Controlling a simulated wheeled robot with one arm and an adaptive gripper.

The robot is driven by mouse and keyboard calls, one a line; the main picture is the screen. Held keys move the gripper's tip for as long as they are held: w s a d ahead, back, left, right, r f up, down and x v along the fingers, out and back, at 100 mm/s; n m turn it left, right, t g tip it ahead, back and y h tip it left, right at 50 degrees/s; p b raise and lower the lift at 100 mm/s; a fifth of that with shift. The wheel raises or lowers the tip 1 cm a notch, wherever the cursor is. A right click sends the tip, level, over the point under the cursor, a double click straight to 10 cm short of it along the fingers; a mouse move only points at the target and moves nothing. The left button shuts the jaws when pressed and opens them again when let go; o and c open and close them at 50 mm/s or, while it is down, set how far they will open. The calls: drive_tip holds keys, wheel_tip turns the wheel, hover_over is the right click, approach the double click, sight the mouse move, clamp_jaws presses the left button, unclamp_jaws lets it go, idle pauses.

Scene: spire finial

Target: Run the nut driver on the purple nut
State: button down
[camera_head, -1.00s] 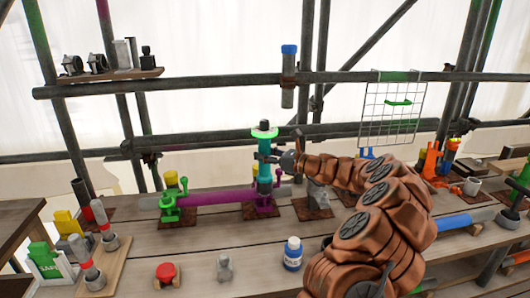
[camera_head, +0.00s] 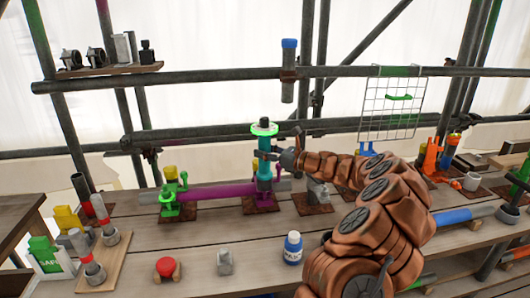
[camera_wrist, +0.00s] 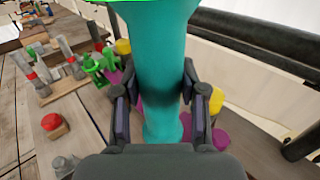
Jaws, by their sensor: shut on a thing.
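My gripper (camera_head: 272,155) is shut around the teal shaft, coming from the right. In the wrist view, both fingers of my gripper (camera_wrist: 160,118) sit on either side of the teal shaft (camera_wrist: 165,70). The driver's lower end reaches the purple parts. The purple nut itself cannot be made out; the driver and gripper cover that spot.
A green clamp (camera_head: 173,200) holds the tube's left end. A red button (camera_head: 166,268), a grey piece (camera_head: 225,262) and a blue-and-white bottle (camera_head: 293,248) stand along the bench front. Scaffold pipes run behind. A wire grid (camera_head: 391,100) hangs at the back right.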

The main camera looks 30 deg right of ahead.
sight(265, 131)
drive_tip(key=shift+s+f, duration=0.1)
drive_tip(key=shift+f, duration=0.3)
idle(1.2)
drive_tip(key=shift+r, duration=0.1)
drive_tip(key=shift+r+p, duration=2.8)
drive_tip(key=shift+r, duration=1.15)
drive_tip(key=shift+f, duration=0.1)
